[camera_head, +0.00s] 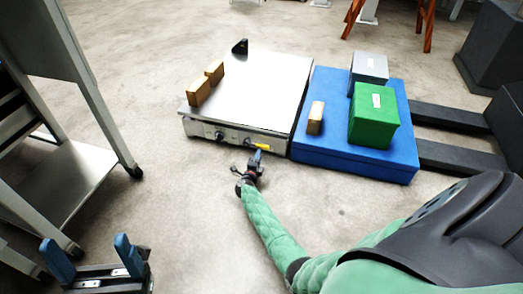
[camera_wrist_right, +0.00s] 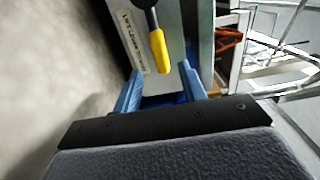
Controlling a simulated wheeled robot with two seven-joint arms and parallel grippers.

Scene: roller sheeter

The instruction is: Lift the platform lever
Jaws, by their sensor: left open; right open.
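The platform lever (camera_head: 262,147) has a yellow handle and sticks out from the front face of the low metal-topped platform (camera_head: 265,85). In the right wrist view the yellow lever handle (camera_wrist_right: 159,50) on its dark stem lies in line with the gap between the fingers of my right gripper (camera_wrist_right: 160,72). The fingers are apart, and whether they touch the handle cannot be told. In the head view my right gripper (camera_head: 257,157) is just in front of the lever. My left gripper (camera_head: 93,256) is open and empty at the bottom left, far from the platform.
A blue platform (camera_head: 350,160) stands right beside the metal one, with a green box (camera_head: 375,118), a grey box (camera_head: 370,66) and a wooden block (camera_head: 315,118). Wooden blocks (camera_head: 198,92) sit on the metal platform. A metal cart (camera_head: 60,185) stands left. Floor between is clear.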

